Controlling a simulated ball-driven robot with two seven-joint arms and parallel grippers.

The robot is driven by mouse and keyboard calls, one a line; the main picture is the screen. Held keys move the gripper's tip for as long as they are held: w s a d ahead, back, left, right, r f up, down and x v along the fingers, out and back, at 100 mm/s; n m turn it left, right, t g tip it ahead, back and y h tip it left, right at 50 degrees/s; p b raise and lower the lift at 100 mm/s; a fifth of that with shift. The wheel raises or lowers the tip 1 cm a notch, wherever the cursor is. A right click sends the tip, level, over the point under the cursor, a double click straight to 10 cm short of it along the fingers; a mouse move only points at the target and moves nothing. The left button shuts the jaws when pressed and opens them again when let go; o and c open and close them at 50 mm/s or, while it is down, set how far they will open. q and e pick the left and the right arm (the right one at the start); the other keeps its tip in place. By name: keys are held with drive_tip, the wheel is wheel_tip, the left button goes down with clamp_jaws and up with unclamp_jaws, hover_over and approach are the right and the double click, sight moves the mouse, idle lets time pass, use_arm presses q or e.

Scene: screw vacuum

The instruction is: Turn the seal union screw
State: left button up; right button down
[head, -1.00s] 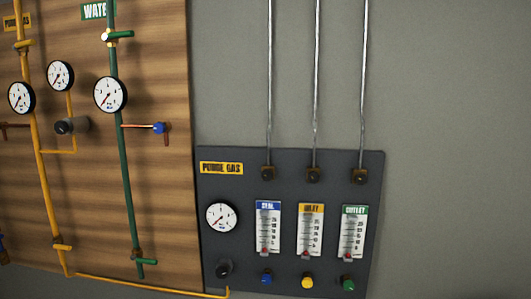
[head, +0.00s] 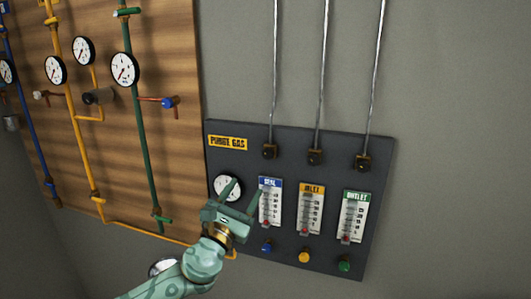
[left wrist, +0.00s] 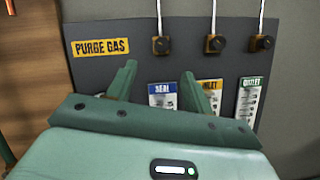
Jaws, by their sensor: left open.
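The seal union screw (head: 269,151) is a small brown and dark fitting at the foot of the left metal tube, above the blue-headed SEAL meter (head: 269,202) on the dark purge gas panel (head: 385,155). In the left wrist view the fitting (left wrist: 160,45) shows above and beyond the fingertips. My left gripper (head: 244,192) is open and empty. In the head view it appears below and left of the fitting, over the lower part of the panel's gauge, and it is apart from the fitting. My right gripper is not in view.
Two similar fittings, inlet (head: 315,157) and outlet (head: 362,162), sit to the right under their tubes. Blue (head: 267,247), yellow (head: 304,257) and green (head: 344,264) knobs line the panel's bottom. A wooden board (head: 165,75) with pipes stands left. Bare wall lies right.

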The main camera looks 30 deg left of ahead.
sight(267, 154)
use_arm(q)
drive_tip(key=p+x, duration=0.2)
drive_tip(key=x, duration=1.1)
drive_tip(key=shift+w+d, duration=0.1)
drive_tip(key=shift+w, duration=0.05)
drive_tip(key=shift+w+r, duration=0.2)
drive_tip(key=shift+w, duration=0.35)
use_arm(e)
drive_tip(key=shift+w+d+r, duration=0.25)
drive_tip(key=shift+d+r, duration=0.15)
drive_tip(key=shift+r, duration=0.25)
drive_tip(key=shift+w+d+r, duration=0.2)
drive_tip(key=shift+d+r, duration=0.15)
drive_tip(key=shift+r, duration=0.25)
use_arm(q)
drive_tip(key=shift+s, duration=0.1)
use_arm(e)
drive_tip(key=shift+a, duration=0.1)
use_arm(q)
drive_tip(key=c, duration=1)
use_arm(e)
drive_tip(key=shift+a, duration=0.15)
